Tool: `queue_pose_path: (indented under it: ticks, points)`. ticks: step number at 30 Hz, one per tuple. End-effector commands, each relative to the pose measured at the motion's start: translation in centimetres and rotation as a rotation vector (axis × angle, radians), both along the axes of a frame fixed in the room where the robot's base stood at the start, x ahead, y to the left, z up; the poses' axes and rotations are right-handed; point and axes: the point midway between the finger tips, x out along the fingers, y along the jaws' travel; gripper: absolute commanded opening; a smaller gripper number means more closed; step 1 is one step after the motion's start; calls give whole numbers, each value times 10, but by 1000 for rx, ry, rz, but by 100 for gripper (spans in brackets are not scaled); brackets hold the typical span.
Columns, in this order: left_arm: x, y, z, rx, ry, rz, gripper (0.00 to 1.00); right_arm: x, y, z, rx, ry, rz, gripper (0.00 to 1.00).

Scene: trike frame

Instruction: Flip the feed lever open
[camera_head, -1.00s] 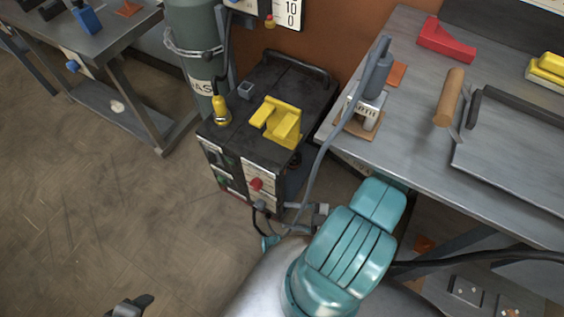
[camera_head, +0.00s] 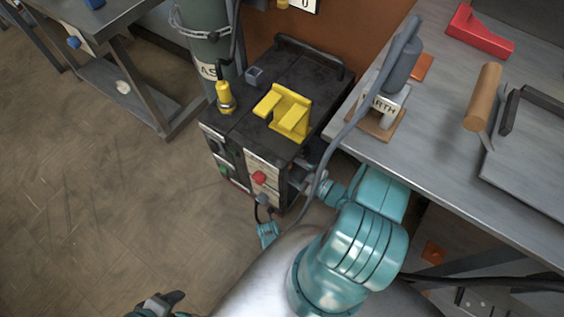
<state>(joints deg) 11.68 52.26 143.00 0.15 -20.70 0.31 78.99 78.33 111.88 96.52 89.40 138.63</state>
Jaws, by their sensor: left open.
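A dark welding machine (camera_head: 240,150) stands on the floor between the benches. Its front panel has a red knob (camera_head: 259,178), a green button and dark switches. I cannot clearly pick out the feed lever. My left gripper (camera_head: 163,303) shows at the bottom edge as dark fingers, cut off by the frame. It is open and well apart from the machine, near the floor side. My right arm's teal and white links fill the lower middle. Its far end (camera_head: 318,188) is small and cluttered beside the machine's right side, so its jaws cannot be read.
A grey bench (camera_head: 440,150) with a red block (camera_head: 478,32) lies right. A grey cable hangs past its edge. The floor left is clear.

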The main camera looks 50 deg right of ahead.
Motion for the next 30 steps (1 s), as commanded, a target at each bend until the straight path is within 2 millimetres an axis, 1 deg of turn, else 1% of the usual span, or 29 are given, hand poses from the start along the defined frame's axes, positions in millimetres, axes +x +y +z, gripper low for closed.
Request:
queue_pose_path:
  ticks: [1, 3, 6, 11, 17, 18, 20, 21, 23, 27, 29, 30]
  points:
    - [2, 0, -4, 1, -6, 0, 54, 11, 2, -2, -1, -2, 5, 56]
    - [4, 1, -7, 2, -13, 2, 54, 22, 2, -2, -1, -1, 3, 56]
    - [6, 1, -9, 4, -20, 2, 54, 33, 2, -1, -1, -2, 1, 56]
    - [7, 1, -10, 5, -25, 3, 54, 41, 0, 0, -1, -1, -2, 56]
    - [8, 1, -9, 5, -25, 3, 54, 40, 0, 0, 0, -1, -3, 56]
    - [8, 1, -9, 5, -25, 3, 54, 40, 0, 0, 0, -1, -3, 52]
    - [7, 1, -9, 5, -25, 3, 54, 40, 0, 0, 0, 0, -2, 33]
    - [7, 1, -9, 5, -25, 3, 54, 40, 0, 0, 0, 0, -2, 20]
    - [7, 1, -9, 5, -25, 3, 54, 40, 0, 0, 0, 0, -2, 0]
    - [7, 1, -6, 4, -23, 2, 54, 40, 0, 2, -1, 7, -1, 0]
    - [5, 0, 1, 3, -16, 0, 54, 41, 0, 7, -4, 31, 0, 0]
    - [2, -1, 9, 1, -7, -3, 54, 41, 0, 11, -6, 59, -1, 0]
